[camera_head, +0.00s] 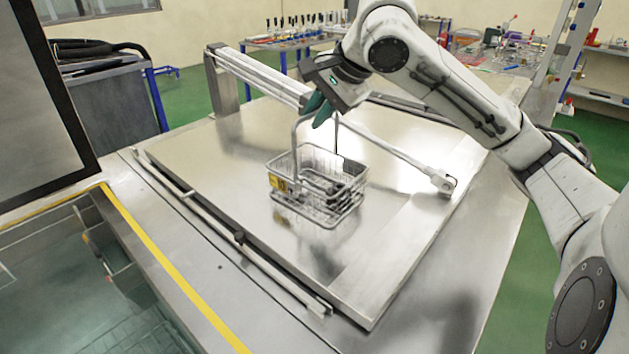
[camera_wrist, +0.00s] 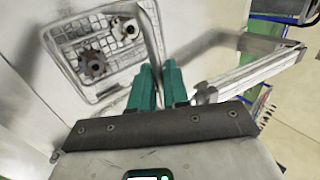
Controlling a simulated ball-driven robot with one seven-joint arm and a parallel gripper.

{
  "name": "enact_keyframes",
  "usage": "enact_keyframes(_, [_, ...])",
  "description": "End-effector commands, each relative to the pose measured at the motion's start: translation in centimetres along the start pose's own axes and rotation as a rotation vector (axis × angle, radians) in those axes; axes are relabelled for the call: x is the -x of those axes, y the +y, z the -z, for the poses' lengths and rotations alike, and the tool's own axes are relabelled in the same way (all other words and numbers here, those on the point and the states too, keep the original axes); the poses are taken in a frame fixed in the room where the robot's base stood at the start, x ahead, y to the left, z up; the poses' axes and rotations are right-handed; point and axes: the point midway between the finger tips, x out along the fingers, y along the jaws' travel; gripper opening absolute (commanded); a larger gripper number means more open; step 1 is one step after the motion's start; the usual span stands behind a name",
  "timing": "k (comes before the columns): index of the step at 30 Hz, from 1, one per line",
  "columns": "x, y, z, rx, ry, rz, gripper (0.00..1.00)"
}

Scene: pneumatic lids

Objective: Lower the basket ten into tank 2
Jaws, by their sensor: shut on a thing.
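A wire basket (camera_head: 318,187) with a yellow tag (camera_head: 279,184) hangs by its tall handle over a closed metal lid (camera_head: 210,160) in the head view. I cannot read the tag's number for certain. My gripper (camera_head: 319,112) has green fingers and is shut on the top of the basket's handle. In the wrist view my gripper (camera_wrist: 157,84) is at the handle, and the basket (camera_wrist: 100,50) holds dark toothed metal parts (camera_wrist: 92,66). At lower left, a tank (camera_head: 70,290) with liquid stands open behind a yellow-edged rim. I see no tank number.
A raised dark panel (camera_head: 35,110) stands at the left above the open tank. A metal bar (camera_head: 240,238) runs along the lid's near left edge. A cylinder arm (camera_head: 400,165) crosses the lid behind the basket. Benches with tools (camera_head: 295,42) stand at the back.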

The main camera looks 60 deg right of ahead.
Motion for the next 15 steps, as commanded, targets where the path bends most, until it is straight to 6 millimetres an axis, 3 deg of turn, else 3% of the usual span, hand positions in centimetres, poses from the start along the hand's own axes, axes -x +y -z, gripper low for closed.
enact_keyframes(3, [0.00,0.01,0.00,0.000,0.000,0.000,0.00])
enact_keyframes(15, [0.28,-0.20,0.01,0.000,0.001,0.002,0.00])
